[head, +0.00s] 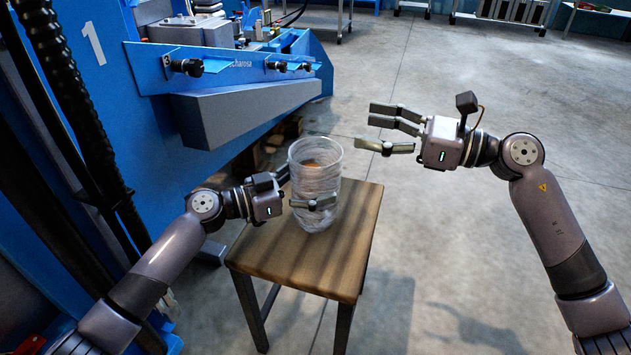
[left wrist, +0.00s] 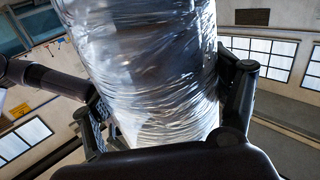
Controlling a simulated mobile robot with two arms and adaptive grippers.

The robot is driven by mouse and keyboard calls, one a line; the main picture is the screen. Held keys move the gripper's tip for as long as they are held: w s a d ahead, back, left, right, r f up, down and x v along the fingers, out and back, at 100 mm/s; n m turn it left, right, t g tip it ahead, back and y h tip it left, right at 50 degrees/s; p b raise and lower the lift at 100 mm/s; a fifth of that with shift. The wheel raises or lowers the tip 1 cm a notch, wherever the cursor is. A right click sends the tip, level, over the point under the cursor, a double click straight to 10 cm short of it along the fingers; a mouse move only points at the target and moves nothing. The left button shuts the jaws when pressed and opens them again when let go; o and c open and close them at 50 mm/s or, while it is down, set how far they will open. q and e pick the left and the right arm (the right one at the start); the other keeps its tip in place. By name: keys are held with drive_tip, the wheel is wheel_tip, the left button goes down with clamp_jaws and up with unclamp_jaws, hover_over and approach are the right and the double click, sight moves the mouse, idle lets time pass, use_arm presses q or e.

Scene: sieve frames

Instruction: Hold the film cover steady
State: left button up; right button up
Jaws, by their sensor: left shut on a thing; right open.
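A roll wrapped in clear wrinkled film, the film cover (head: 315,170), stands upright on a small wooden stool (head: 340,265). An orange-brown patch shows inside its open top. My left gripper (head: 313,203) is shut around the lower part of the wrapped roll. In the left wrist view the shiny film cover (left wrist: 150,75) fills the space between the fingers of the left gripper (left wrist: 168,125). My right gripper (head: 390,132) is open and empty in the air, to the right of and above the roll, apart from it.
A large blue machine (head: 110,95) with a grey beam and black knobs (head: 193,67) stands to the left and behind the stool. The concrete floor (head: 470,240) to the right is clear. Wheeled carts (head: 510,10) stand far back.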

drive_tip(key=shift+s+d, duration=0.25)
drive_tip(key=shift+d, duration=0.2)
use_arm(q)
drive_tip(key=o, duration=1.9)
